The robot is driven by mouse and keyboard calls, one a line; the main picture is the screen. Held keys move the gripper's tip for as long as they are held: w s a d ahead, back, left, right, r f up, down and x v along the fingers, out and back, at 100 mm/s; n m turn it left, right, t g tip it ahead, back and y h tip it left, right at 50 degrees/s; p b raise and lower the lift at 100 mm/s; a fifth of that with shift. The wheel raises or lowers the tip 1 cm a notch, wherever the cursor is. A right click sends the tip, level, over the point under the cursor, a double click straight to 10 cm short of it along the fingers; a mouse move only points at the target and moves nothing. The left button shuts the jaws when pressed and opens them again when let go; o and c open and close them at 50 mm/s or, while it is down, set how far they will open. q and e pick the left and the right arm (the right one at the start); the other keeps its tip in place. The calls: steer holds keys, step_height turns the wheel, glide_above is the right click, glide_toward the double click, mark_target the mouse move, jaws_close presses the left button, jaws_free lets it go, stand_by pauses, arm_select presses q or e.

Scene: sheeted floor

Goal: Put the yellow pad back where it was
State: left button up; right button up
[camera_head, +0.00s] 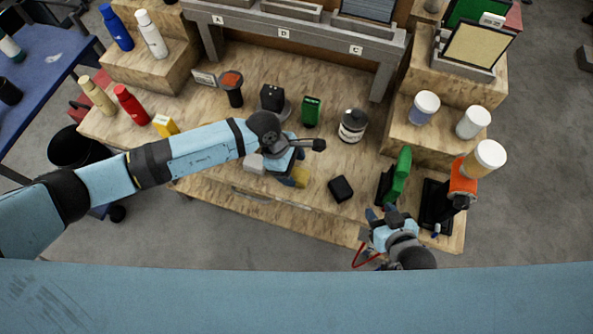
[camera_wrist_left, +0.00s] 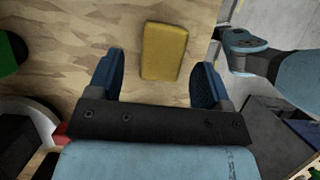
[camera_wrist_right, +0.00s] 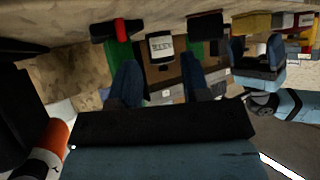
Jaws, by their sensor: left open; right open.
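The yellow pad (camera_wrist_left: 165,52) lies flat on the wooden bench top in the left wrist view, upright in the picture between my open left fingers. In the head view its yellow edge (camera_head: 300,177) shows beside my left gripper (camera_head: 287,170), which hides part of it. The left fingers (camera_wrist_left: 157,80) stand apart on either side, and I see no contact with the pad. My right gripper (camera_head: 378,218) is open and empty at the bench's front right edge. In the right wrist view its fingers (camera_wrist_right: 160,78) are spread with nothing between them.
A black block (camera_head: 341,189) lies right of the pad. A green-handled tool (camera_head: 401,172) stands near my right gripper. Another yellow object (camera_head: 165,125) sits at left.

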steer(key=shift+a+f+b, duration=0.1)
steer(key=shift+f+b, duration=0.55)
steer(key=shift+f, duration=0.15)
arm_select(q)
steer(key=v, duration=0.9)
arm_select(e)
steer(key=shift+w, duration=0.1)
arm_select(q)
steer(key=s+d+r+n+g+h, duration=0.2)
steer(key=s+d+r+n+h, duration=0.3)
steer(key=s+d+h, duration=0.3)
steer(key=w+r+n+t+h, duration=0.25)
steer(key=n+t+h, duration=0.2)
steer(key=n, duration=0.45)
steer(key=w+r+n+t+h, duration=0.1)
steer(key=r+n+t+h, duration=0.3)
steer(key=n, duration=0.5)
steer(key=a+f+n+t+y, duration=1.1)
steer(key=a+n+y, duration=0.25)
steer(key=n, duration=0.85)
steer(key=s+a+f+n+g+y, duration=0.4)
steer(key=s+a+f+n+g, duration=0.1)
steer(key=s+a+f+n, duration=0.3)
step_height(320, 180, down, 3)
steer(key=shift+s+a+r+n, duration=0.1)
steer(key=shift+s+a+n, duration=0.3)
steer(key=shift+a+n, duration=0.5)
